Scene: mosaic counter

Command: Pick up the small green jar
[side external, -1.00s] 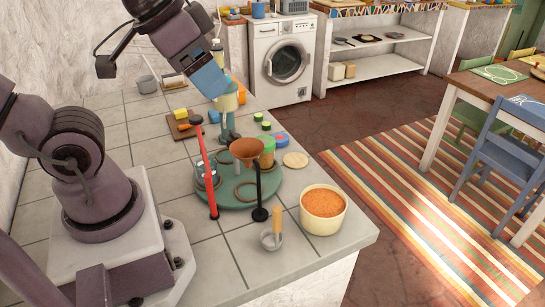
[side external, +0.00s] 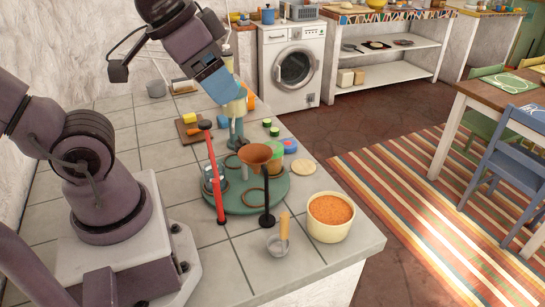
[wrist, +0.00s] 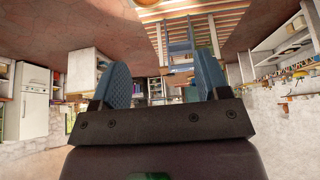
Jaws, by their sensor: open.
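Two small green pieces with dark sides, the near one (side external: 274,131) and the far one (side external: 267,122), stand on the counter right of my gripper in the side view. A larger jar with a green top and orange-brown lower part (side external: 277,154) stands at the back right of the round green tray (side external: 232,205), partly hidden by a brown funnel. I cannot tell for certain which is the task's jar. My gripper (side external: 236,146) points down near the tray's back edge, left of all three. In the wrist view its two blue fingers (wrist: 163,88) are apart with nothing between them.
A red post (side external: 214,180) and the brown funnel on its black stand (side external: 257,158) rise from the tray area. A bowl of orange grains (side external: 329,212) stands near the counter edge.

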